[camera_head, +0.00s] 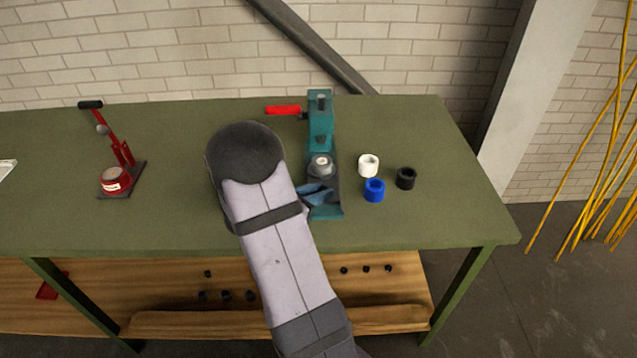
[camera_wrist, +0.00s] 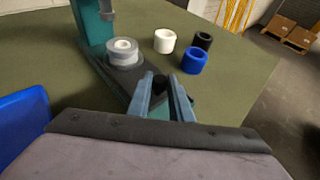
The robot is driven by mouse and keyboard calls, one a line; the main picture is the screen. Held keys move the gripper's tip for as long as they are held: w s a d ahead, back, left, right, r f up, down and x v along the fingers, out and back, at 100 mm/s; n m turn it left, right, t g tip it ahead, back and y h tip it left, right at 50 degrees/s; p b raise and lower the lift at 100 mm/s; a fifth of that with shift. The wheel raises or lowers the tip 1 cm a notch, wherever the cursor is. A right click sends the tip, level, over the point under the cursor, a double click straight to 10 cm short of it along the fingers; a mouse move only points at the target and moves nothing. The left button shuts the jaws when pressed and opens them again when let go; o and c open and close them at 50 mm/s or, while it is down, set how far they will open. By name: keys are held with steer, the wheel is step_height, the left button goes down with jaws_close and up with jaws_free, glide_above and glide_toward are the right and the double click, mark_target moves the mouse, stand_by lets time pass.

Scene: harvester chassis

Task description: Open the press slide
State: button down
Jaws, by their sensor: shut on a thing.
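The teal press (camera_head: 320,122) stands on the green table with its red lever (camera_head: 283,110) pointing left. Its dark slide (camera_head: 335,190) lies low at the front, carrying a round grey and white die (camera_head: 321,165). The die and slide also show in the wrist view, the die (camera_wrist: 123,53) on the dark slide (camera_wrist: 112,77) under the teal column (camera_wrist: 93,25). My gripper (camera_wrist: 162,88) has its blue fingers around a small black knob (camera_wrist: 160,82) at the slide's near end. In the head view my gripper (camera_head: 317,194) is partly hidden by my arm.
A white ring (camera_head: 368,165), a blue ring (camera_head: 374,190) and a black ring (camera_head: 405,178) stand just right of the press. A red hand press (camera_head: 116,180) stands at the left. The table between it and my arm is clear.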

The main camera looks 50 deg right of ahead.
steer(key=s+a, duration=0.4)
steer(key=shift+s+a+b, duration=0.15)
steer(key=shift+a+b, duration=0.05)
steer(key=shift+b, duration=0.15)
steer(key=c, duration=1.6)
jaws_free()
steer(key=shift+b+v, duration=0.55)
steer(key=shift+v, duration=3.1)
